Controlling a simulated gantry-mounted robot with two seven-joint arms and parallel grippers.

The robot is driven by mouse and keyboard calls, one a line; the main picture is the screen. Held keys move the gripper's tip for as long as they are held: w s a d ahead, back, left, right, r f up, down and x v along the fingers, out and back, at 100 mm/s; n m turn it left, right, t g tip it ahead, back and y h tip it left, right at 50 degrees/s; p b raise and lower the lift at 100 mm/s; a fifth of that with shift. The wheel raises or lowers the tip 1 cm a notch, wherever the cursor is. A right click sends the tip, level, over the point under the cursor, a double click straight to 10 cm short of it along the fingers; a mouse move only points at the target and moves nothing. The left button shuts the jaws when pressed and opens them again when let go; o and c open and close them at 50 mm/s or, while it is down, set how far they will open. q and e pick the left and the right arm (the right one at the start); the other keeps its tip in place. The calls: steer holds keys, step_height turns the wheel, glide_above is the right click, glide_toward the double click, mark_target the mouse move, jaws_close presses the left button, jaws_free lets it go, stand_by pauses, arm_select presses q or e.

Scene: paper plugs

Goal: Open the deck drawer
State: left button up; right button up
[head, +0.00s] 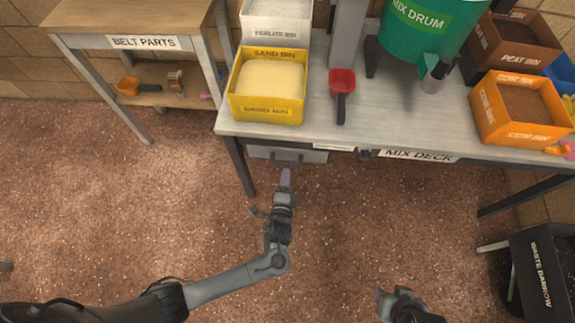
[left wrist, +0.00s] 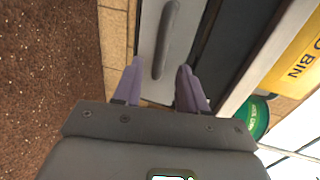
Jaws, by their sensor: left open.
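The deck drawer (head: 312,156) is a grey box front under the left part of the mix deck, and it looks closed. Its dark bar handle (head: 287,161) faces me. My left gripper (head: 286,177) is just in front of the handle and points at it. In the left wrist view, the open fingers of my left gripper (left wrist: 160,84) stand apart with nothing between them; the handle (left wrist: 167,40) lies ahead of the gap, on the drawer front (left wrist: 149,33). My right gripper (head: 393,296) is low in the head view, away from the drawer; its opening is unclear.
The mix deck (head: 375,135) carries a yellow sand bin (head: 268,108), a red scoop (head: 342,82), an orange coir bin (head: 515,132) and a green mix drum (head: 412,45). A belt parts table (head: 75,25) stands at left. A waste barrow (head: 541,270) is at right. The floor before the drawer is clear.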

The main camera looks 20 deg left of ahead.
mark_target(287, 163)
arm_select(q)
steer(key=shift+b+x, duration=1.6)
steer(key=shift+x, duration=1.95)
steer(key=shift+a, duration=0.2)
steer(key=shift+c, duration=0.4)
jaws_close()
